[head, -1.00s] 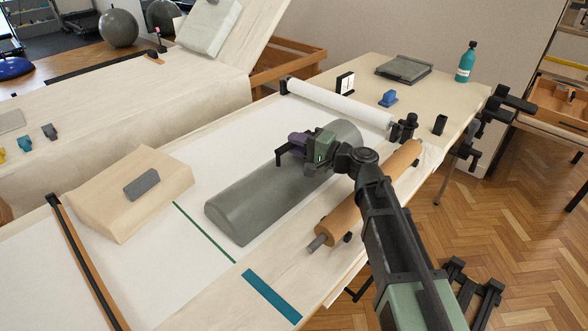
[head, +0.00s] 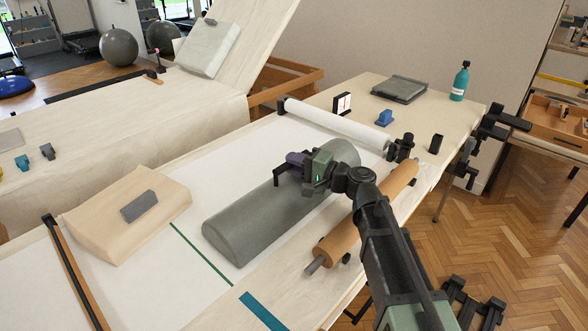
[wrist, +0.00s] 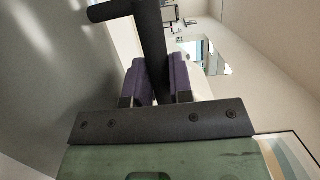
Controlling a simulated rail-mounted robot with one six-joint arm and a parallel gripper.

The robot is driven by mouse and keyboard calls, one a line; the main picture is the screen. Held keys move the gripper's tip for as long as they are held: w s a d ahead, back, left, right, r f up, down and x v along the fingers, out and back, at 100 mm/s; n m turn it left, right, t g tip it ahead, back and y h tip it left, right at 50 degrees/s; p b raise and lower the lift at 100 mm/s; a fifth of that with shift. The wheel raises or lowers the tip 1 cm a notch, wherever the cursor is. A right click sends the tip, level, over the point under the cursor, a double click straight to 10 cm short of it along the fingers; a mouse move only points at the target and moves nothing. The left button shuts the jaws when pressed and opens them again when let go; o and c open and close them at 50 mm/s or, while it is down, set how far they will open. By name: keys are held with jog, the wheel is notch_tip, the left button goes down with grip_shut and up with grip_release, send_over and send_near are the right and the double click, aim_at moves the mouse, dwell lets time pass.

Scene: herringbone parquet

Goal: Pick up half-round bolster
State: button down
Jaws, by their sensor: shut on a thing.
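The half-round bolster (head: 262,213), long and grey-green with a rounded top, lies diagonally on the white sheet (head: 150,277) over the table. It also fills the left of the wrist view (wrist: 45,75) as a grey surface. My gripper (head: 296,163) is at the bolster's side nearer its far end. In the wrist view my gripper's two purple pads (wrist: 158,82) are shut on a dark bar that looks like the bolster's handle (wrist: 150,40). My gripper and wrist hide part of the bolster's far half. I cannot tell any gap under the bolster.
A tan wedge (head: 115,220) with a grey block (head: 139,206) stands left of the bolster. A brown roller (head: 365,215) lies close on its right. A white paper roll (head: 335,122) lies behind. A blue object (head: 385,118) and teal bottle (head: 460,82) stand at the far right.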

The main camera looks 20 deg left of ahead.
notch_tip(320, 180, up, 20)
jog(key=p, duration=1.9)
jog(key=shift+f, duration=0.15)
jog(key=c, duration=1.6)
grip_release()
grip_shut()
